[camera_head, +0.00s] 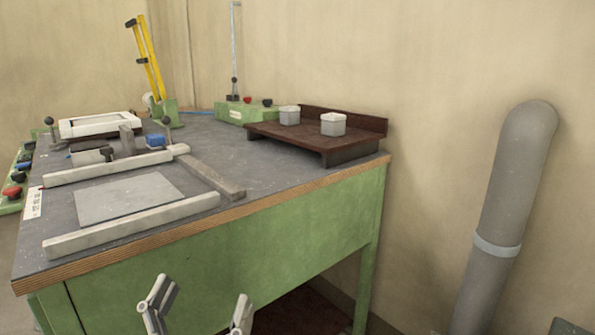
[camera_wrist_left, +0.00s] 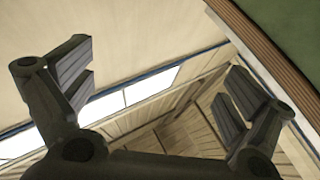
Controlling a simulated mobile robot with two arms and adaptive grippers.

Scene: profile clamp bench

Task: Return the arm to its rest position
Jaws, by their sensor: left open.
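My left gripper (camera_head: 198,306) is low in the head view, in front of the green bench's near side and below the tabletop edge. Its two fingers are spread apart with nothing between them. The left wrist view also shows the left gripper (camera_wrist_left: 160,95), with both fingers wide apart and empty. Behind them are the wall, a bright window strip and the wooden bench edge (camera_wrist_left: 262,55) at the upper right. My right gripper is in neither view.
The bench (camera_head: 250,160) bears pale bars, a grey plate (camera_head: 130,197) and clamp parts. A dark brown stand (camera_head: 318,137) with two light grey pieces is at the back right. A grey pipe (camera_head: 505,190) stands by the right wall. Open space lies between bench and pipe.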

